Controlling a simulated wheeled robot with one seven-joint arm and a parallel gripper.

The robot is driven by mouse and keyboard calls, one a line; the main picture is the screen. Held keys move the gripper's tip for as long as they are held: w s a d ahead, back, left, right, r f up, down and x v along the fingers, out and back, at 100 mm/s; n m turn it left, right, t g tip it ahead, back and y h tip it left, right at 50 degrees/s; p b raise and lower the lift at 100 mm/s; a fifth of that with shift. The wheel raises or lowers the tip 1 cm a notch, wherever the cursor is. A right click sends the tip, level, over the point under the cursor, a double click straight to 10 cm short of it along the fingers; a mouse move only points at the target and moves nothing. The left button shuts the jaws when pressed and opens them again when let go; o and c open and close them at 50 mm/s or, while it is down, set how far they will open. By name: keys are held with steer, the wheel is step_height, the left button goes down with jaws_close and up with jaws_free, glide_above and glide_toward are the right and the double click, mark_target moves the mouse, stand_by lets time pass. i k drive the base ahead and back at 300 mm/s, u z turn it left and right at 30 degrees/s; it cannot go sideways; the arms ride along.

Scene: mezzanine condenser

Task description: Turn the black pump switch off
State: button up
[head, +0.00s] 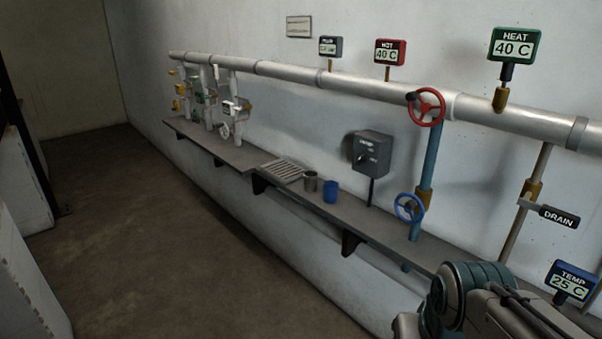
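The pump switch is a dark grey box (374,154) on the wall above the shelf, labelled "PUMP", with a small black knob (363,158) on its front. The knob's exact setting is too small to read. My arm shows at the bottom right, in front of the shelf's near end. My gripper is not clearly visible, and nothing of mine touches the switch box.
A grey shelf (238,156) runs along the wall, with a metal grate (282,171), a grey cup (310,182) and a blue cup (331,191). Red (426,107) and blue (409,208) valve wheels stand right of the switch. The floor at left is clear.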

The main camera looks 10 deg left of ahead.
mark_target(362, 159)
steer(key=u, duration=0.65)
steer(key=k, duration=0.85)
steer(key=u, duration=0.65)
steer(key=i, duration=1)
steer(key=z, duration=1.1)
steer(key=i, duration=0.95)
steer(key=z, duration=0.95)
